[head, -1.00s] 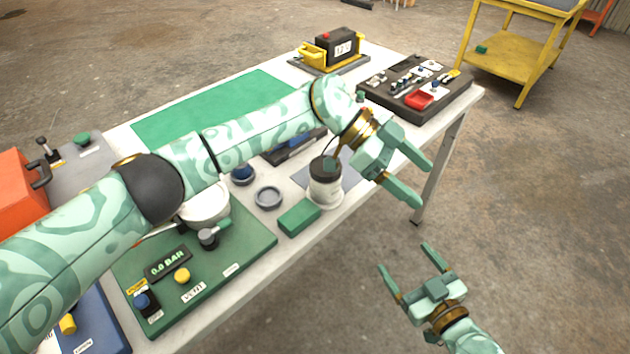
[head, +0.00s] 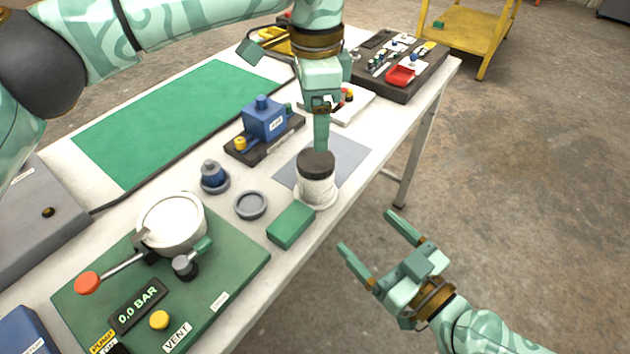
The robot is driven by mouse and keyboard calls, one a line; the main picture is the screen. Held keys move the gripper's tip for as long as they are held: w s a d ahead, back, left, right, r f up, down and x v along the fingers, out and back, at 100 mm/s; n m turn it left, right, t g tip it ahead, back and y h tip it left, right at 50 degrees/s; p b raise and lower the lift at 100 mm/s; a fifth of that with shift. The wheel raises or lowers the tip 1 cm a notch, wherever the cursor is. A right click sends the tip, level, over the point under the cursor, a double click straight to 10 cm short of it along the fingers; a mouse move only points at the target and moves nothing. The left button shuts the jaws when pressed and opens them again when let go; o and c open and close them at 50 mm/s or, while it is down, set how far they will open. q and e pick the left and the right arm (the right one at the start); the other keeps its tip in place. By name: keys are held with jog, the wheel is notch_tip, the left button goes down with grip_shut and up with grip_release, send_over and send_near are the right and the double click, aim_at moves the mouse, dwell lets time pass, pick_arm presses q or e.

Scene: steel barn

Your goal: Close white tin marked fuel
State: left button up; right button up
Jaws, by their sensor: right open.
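The white tin (head: 317,190) stands upright near the front edge of the table. Its top is dark; I cannot tell whether that is a lid or the open mouth, and its marking is not readable. My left gripper (head: 321,145) comes down from above with its fingertip at or just above the tin's dark top. Its fingers line up in this view, so their gap is hidden, and contact is unclear. A round grey ring-shaped piece (head: 251,205) lies left of the tin. My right gripper (head: 366,231) is open and empty, off the table's front edge.
A green block (head: 290,225) lies close in front of the tin. A blue knobbed piece (head: 213,176), a blue device (head: 264,122) and a green gauge board (head: 225,275) stand to the left. A dark tray of parts (head: 400,65) is at the back right.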

aim_at(316, 181)
jog(key=x, duration=1.6)
grip_shut()
pick_arm(q)
jog(key=m, duration=0.4)
jog(key=shift+m, duration=0.4)
jog(key=m, duration=0.5)
jog(key=shift+m, duration=0.3)
jog(key=m, duration=0.4)
jog(key=shift+m, duration=0.3)
jog(key=m, duration=0.3)
